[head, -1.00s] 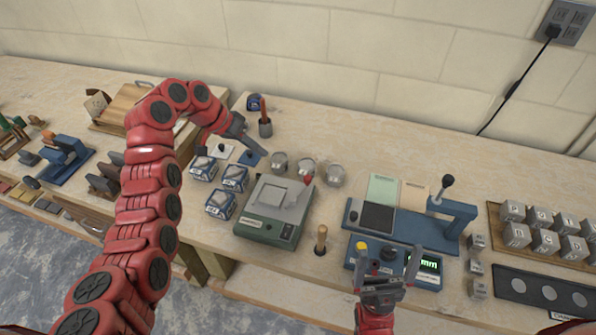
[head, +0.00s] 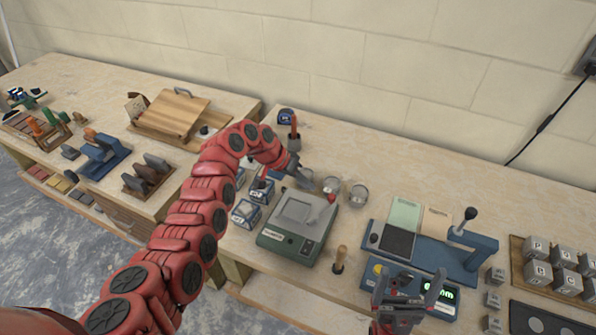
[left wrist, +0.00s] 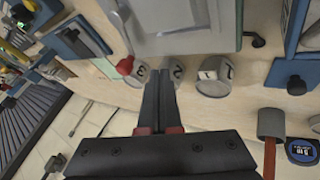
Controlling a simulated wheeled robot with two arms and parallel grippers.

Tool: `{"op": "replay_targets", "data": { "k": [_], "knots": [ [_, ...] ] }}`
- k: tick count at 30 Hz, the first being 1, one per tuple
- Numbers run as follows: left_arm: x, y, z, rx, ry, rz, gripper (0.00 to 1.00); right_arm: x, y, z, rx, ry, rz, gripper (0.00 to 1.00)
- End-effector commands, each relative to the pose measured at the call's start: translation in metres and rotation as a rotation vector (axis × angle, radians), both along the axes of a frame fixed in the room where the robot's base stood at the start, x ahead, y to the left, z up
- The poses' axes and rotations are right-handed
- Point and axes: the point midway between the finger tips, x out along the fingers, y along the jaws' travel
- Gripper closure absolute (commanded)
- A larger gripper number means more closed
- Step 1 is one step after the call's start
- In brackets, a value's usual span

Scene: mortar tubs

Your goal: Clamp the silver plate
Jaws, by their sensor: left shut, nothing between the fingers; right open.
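A flat silver-grey plate (head: 298,212) lies on top of a green-based device (head: 287,246); a red knob (head: 332,198) is at its back right. In the left wrist view a grey plate-like surface (left wrist: 180,22) fills the top middle, with the red knob (left wrist: 124,66) beside it. I cannot tell whether the plate is clamped. My left gripper (head: 303,178) is shut and empty behind the device, by small silver cylinders (head: 358,195). In the left wrist view its fingertips (left wrist: 161,73) are close to the cylinder marked 2 (left wrist: 174,69). My right gripper (head: 409,286) is open over the display unit.
A blue press (head: 478,245) and display unit (head: 440,292) stand right of the device. A wooden-handled tool (head: 339,258) stands in front. Blue-and-white boxes (head: 245,213) are on the left, partly behind my arm. Stamped metal blocks (head: 538,272) sit far right.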

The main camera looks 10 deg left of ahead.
Motion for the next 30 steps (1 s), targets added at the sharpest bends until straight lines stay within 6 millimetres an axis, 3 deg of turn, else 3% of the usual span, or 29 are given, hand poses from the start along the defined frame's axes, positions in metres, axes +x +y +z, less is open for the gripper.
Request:
{"op": "replay_targets", "data": {
  "k": [3,11,24,30],
  "knots": [
    [-0.005,-0.013,0.002,-0.002,-0.003,0.000,1.00,0.000,0.000,0.015,0.000,0.000,0.000,0.00],
    [-0.016,-0.034,-0.002,0.000,-0.002,0.002,1.00,0.000,0.000,0.028,0.000,0.000,0.000,0.00],
    [-0.017,-0.037,-0.004,0.001,-0.003,0.000,1.00,0.000,0.000,0.027,0.000,0.000,0.000,0.00],
    [-0.017,-0.042,-0.008,0.001,-0.004,-0.024,1.00,0.000,0.000,0.015,0.000,0.000,0.000,0.00]
  ]
}}
